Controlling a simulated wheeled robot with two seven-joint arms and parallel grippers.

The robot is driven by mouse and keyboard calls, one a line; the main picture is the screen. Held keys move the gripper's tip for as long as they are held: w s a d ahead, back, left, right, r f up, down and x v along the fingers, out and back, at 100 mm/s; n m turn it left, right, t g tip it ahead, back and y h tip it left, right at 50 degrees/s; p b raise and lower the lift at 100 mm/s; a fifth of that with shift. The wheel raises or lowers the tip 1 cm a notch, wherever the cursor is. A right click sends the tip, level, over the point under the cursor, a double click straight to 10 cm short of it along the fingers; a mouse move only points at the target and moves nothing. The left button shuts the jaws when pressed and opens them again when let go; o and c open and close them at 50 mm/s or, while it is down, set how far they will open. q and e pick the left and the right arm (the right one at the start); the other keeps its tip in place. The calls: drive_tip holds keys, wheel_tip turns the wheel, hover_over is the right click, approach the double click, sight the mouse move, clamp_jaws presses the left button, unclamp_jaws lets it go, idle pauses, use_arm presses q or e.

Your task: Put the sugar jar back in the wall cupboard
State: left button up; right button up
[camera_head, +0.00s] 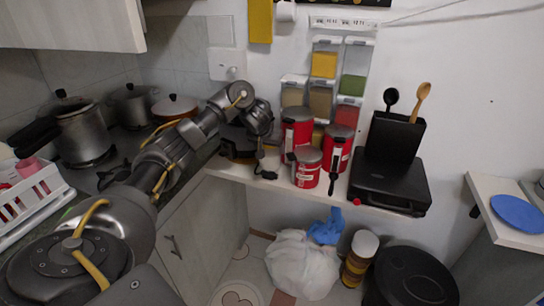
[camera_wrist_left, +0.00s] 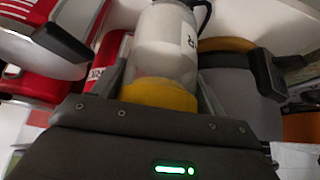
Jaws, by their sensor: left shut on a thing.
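In the left wrist view, a jar with white contents, a dark printed mark and a yellow end (camera_wrist_left: 162,50) sits between the fingers of my left gripper (camera_wrist_left: 162,88). I take it to be the sugar jar. The yellow end is nearest the palm, and the fingers are shut on the jar. In the head view my left gripper (camera_head: 259,118) is over the counter's back corner, left of the red canisters; the jar is hidden or cannot be made out there. The wall cupboard (camera_head: 70,22) is at the upper left. My right gripper is not in view.
Red canisters (camera_head: 296,131) stand close right of the gripper, with spice dispensers (camera_head: 324,65) behind them. A dark appliance (camera_head: 238,143) is beside the gripper. Pots (camera_head: 82,128) stand on the stove at left. A black grill (camera_head: 390,182) is farther right.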

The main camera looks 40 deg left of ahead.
use_arm(q)
drive_tip(key=shift+w+a+r+p, duration=0.15)
drive_tip(key=shift+w+p, duration=0.15)
drive_tip(key=shift+w, duration=0.35)
drive_tip(key=shift+w+a, duration=0.35)
drive_tip(key=shift+w, duration=0.35)
drive_tip(key=shift+f, duration=1.8)
drive_tip(key=shift+f+p, duration=0.1)
drive_tip(key=shift+p, duration=0.2)
drive_tip(key=o, duration=1.7)
drive_tip(key=shift+f, duration=0.1)
drive_tip(key=shift+o, duration=0.3)
drive_tip(key=shift+s, duration=0.1)
